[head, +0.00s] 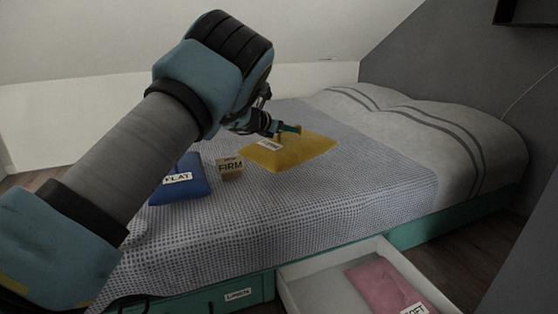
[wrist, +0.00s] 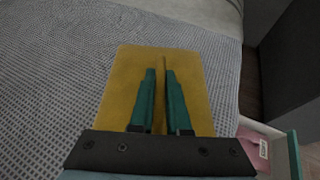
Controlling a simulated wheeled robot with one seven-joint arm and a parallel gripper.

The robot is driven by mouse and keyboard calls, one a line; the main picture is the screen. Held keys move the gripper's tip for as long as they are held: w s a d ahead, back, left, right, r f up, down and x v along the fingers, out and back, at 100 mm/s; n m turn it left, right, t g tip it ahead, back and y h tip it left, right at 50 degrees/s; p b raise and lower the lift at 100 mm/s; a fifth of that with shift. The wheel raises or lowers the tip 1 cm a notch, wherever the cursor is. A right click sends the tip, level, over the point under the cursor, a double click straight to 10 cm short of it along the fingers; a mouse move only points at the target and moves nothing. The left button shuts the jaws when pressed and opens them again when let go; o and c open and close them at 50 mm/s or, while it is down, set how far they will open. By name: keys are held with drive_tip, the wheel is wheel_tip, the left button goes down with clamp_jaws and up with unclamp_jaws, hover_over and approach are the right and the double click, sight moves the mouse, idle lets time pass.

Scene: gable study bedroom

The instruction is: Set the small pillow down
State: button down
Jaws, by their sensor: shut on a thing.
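The small yellow pillow (head: 308,150) lies flat at or just above the patterned blanket, near the middle of the bed; I cannot tell if it touches. A white label on it is too small to read. My gripper (head: 288,129) is over the pillow, shut on a thin raised ridge or tab on its top. In the wrist view the pillow (wrist: 190,85) spreads beneath both green fingers of my gripper (wrist: 160,72), with the ridge between them. The pillow's underside is hidden.
A blue pillow (head: 187,187) labelled FLAT and a small box (head: 229,170) labelled FIRM are on the bed (head: 330,205) left of the yellow pillow. An open drawer (head: 312,290) below holds a pink pillow (head: 375,283). Blanket to the right is clear.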

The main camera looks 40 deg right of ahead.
wheel_tip(320, 180, down, 7)
drive_tip(key=shift+f+b, duration=0.1)
drive_tip(key=shift+b, duration=0.85)
drive_tip(key=shift+f, duration=0.1)
drive_tip(key=c, duration=0.9)
unclamp_jaws()
